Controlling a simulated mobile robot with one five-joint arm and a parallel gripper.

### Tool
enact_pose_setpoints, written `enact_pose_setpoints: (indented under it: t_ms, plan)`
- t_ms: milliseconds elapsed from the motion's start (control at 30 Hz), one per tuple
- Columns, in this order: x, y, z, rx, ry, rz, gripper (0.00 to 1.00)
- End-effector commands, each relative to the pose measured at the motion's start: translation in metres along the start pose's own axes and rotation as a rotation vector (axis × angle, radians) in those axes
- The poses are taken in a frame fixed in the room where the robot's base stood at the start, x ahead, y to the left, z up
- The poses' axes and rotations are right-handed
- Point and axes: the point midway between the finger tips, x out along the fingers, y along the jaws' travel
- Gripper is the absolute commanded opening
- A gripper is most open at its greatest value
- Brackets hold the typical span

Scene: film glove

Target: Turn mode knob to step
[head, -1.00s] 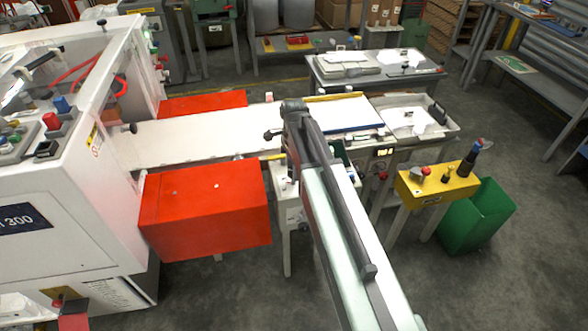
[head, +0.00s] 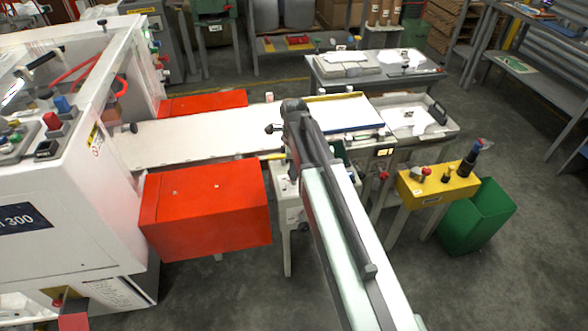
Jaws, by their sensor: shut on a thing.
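My arm (head: 335,225) reaches from the bottom right up to a dark joint (head: 295,106) near the middle. My gripper is not visible; the arm hides what lies directly behind it. I cannot make out a mode knob or its labels for certain. A small control panel with a lit display (head: 384,152) sits at the right end of the white conveyor bed, partly behind my arm. A red knob (head: 384,175) shows just below that panel. A yellow control box (head: 437,187) to the right carries several small knobs and buttons.
A large white machine (head: 70,210) stands at left. Red box covers (head: 205,210) flank the white bed (head: 200,138). A green bin (head: 478,215) stands beside the yellow box. A grey table (head: 375,70) is behind. Grey floor at the lower right is clear.

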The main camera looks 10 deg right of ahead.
Motion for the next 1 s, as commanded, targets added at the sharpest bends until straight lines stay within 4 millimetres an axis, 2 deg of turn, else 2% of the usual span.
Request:
enact_pose_setpoints:
  t_ms: [200, 233, 300, 667, 767, 1000]
  plan:
    - [0.0, 0.0, 0.0, -0.001, 0.0, -0.001, 0.0]
    - [0.0, 0.0, 0.0, -0.001, 0.0, -0.001, 0.43]
    - [0.0, 0.0, 0.0, -0.001, 0.0, -0.001, 0.59]
    - [-0.003, 0.0, 0.0, -0.001, 0.0, 0.0, 0.59]
    - [-0.013, 0.0, 0.0, -0.001, 0.0, 0.0, 0.59]
    - [-0.056, 0.0, 0.0, -0.001, 0.0, 0.0, 0.59]
